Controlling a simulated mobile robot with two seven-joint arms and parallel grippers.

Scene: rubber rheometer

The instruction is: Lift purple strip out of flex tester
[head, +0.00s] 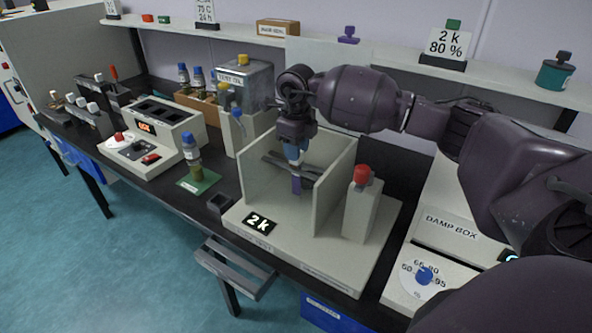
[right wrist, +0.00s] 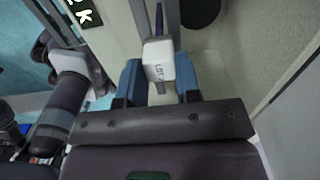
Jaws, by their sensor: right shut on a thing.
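The flex tester (head: 262,218) is a pale open-topped box on a base, with a black "2k" label on its front. My right gripper (head: 294,151) points down into it from above. Its blue fingertips (right wrist: 160,78) are shut on the white "LOT" tab (right wrist: 158,60) of the purple strip (head: 297,185). The strip hangs below the fingers, between the tester's walls, and also shows beyond the tab in the right wrist view (right wrist: 159,18). Grey bars (head: 281,163) lie close beside it. I cannot tell whether its lower end touches anything. My left gripper is not in view.
A post with a red knob (head: 362,174) stands right of the strip. The damp box (head: 446,238) is further right. A blue-capped bottle (head: 191,150) on a green mat and a small dark tray (head: 219,204) are left. A shelf (head: 385,58) runs behind.

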